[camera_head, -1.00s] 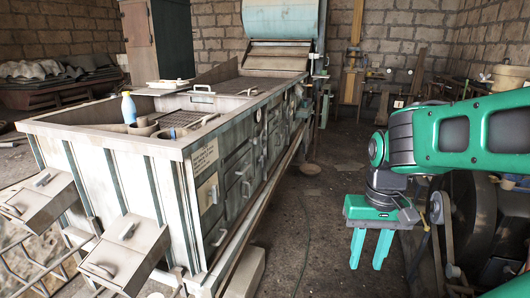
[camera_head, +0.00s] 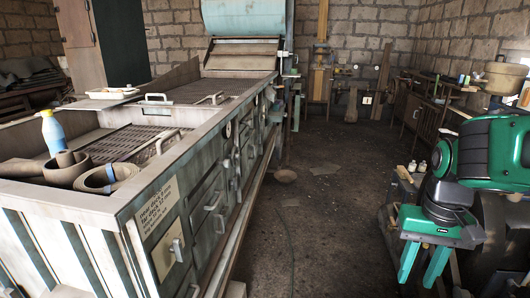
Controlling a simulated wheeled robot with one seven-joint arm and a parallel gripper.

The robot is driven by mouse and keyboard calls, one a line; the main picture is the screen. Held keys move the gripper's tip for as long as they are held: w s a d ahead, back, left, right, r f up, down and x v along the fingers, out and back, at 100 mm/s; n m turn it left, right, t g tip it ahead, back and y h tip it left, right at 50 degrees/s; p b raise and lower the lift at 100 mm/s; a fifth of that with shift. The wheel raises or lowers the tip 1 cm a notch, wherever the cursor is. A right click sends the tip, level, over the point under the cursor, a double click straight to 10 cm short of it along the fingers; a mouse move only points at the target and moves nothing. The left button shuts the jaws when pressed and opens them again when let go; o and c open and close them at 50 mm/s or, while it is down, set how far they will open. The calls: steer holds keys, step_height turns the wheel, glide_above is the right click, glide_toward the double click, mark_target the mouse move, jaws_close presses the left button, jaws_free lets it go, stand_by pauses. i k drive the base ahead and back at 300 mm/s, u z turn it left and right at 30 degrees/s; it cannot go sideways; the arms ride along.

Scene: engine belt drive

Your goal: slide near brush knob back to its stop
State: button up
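The long white machine (camera_head: 140,205) stands at left, with handles and knobs along its right side. A pale handle (camera_head: 178,250) sits on the near side panel, and more small fittings (camera_head: 245,130) sit farther along. I cannot tell which is the near brush knob. My gripper (camera_head: 422,272) hangs at lower right, fingers pointing down and apart, with nothing visible between them. It is well to the right of the machine, across the floor and touching none of its fittings.
A printed label (camera_head: 157,213) is on the machine's near side. The floor (camera_head: 320,200) between machine and arm is mostly clear. A bench with small bottles (camera_head: 412,166) and a large dark wheel (camera_head: 500,235) are at right.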

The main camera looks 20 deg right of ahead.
mark_target(226, 163)
steer(key=z, duration=0.2)
steer(key=i, duration=1.05)
steer(key=u, duration=0.05)
